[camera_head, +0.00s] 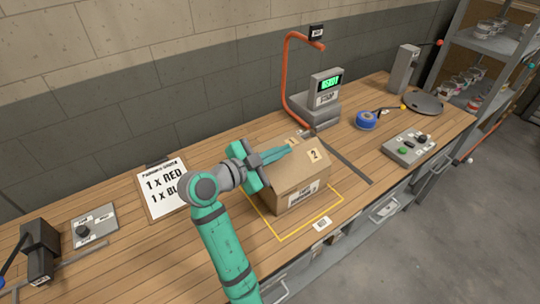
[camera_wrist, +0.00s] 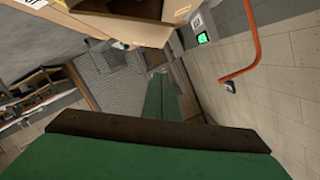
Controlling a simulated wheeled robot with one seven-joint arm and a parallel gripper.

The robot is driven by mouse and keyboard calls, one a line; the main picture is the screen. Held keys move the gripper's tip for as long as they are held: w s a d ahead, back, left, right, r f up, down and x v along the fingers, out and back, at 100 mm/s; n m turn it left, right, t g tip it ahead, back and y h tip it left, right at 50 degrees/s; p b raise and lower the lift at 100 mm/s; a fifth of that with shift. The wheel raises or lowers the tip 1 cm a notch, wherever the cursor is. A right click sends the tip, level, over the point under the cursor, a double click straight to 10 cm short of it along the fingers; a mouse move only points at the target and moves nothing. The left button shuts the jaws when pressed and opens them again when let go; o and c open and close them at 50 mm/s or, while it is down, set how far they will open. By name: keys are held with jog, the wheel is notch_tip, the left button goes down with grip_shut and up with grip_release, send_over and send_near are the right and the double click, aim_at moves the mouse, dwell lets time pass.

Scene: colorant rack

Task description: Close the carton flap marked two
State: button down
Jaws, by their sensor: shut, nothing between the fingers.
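The cardboard carton (camera_head: 284,196) stands on the bench inside a yellow outline. Its flap marked 2 (camera_head: 316,164) is on the right of the top and looks tilted; its exact angle is hard to tell. Another small tag shows behind my fingers at the carton's far side. My gripper (camera_head: 290,148) is shut and empty, its teal fingers pointing right across the carton's top, by the flap. I cannot tell whether they touch it. In the wrist view, part of the carton (camera_wrist: 140,32) fills the top edge, above the shut green fingers.
An orange curved post (camera_head: 286,85) and a grey scale with a green display (camera_head: 326,84) stand behind the carton. A clipboard (camera_head: 163,190) lies to the left. A blue roll (camera_head: 367,120) and a button box (camera_head: 409,147) lie to the right.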

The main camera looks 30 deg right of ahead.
aim_at(284, 161)
jog(key=x, duration=0.3)
jog(key=shift+d, duration=0.15)
jog(key=shift+w+a+f, duration=0.15)
jog(key=shift+w+f, duration=0.2)
jog(key=shift+f, duration=0.2)
jog(key=shift+w+a+f, duration=0.2)
jog(key=shift+w+f, duration=0.2)
jog(key=shift+f, duration=0.2)
jog(key=shift+w+f, duration=0.35)
jog(key=shift+f, duration=0.2)
jog(key=shift+d, duration=0.1)
